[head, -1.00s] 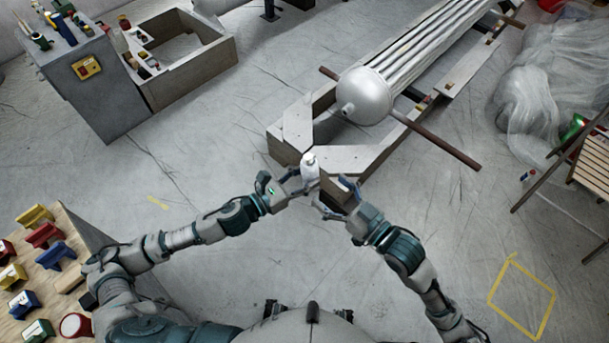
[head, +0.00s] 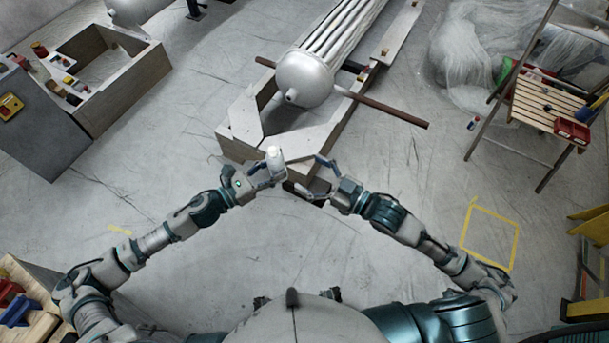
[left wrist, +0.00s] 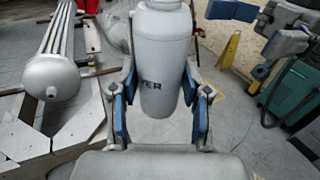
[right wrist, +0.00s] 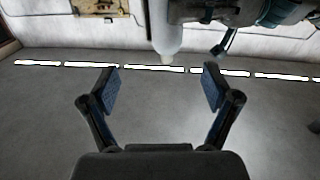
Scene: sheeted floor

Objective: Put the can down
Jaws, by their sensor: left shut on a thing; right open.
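The can is a white bottle-like spray can (head: 274,160) held in front of my body in the head view. My left gripper (head: 258,180) is shut on it. In the left wrist view the can (left wrist: 163,60) stands between the two blue-padded fingers, with part of some dark lettering showing. My right gripper (head: 320,178) is open and empty, just right of the can and apart from it. In the right wrist view its fingers (right wrist: 160,90) are spread, and the can (right wrist: 166,30) shows beyond them at the top.
A wooden frame (head: 305,142) with a silver tank (head: 305,78) lies ahead on the sheeted floor. A slatted wooden stand (head: 545,105) is at the right, near a yellow floor square (head: 490,237). A grey cabinet (head: 40,125) stands at the left. Open floor lies between.

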